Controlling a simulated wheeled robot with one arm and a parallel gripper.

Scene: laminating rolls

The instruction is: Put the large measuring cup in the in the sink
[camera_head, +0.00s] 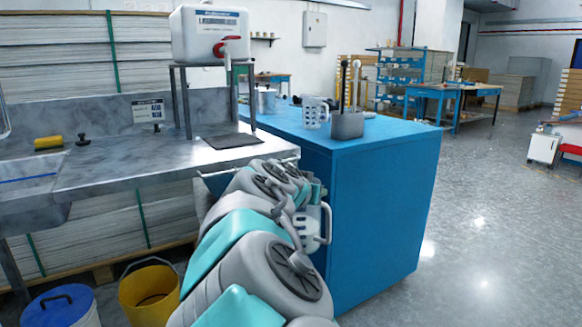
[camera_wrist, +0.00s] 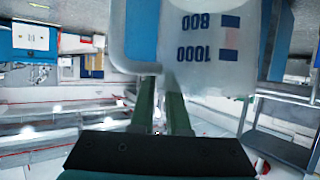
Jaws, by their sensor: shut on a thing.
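The large measuring cup (camera_wrist: 215,60) is translucent white, with 800 and 1000 marks upside down in the wrist view. My gripper (camera_wrist: 160,97) is shut on its handle, with green fingers close together there. In the head view the held cup (camera_head: 309,228) shows partly behind my arm, in front of the blue cabinet; its handle is on the right and my fingers are mostly hidden. The steel sink (camera_head: 30,190) is at the far left, with only part of its basin in view.
A smaller-looking measuring jug (camera_head: 315,113) and a grey holder (camera_head: 347,125) stand on the blue cabinet (camera_head: 385,200). Yellow (camera_head: 149,295) and blue (camera_head: 62,307) buckets stand below.

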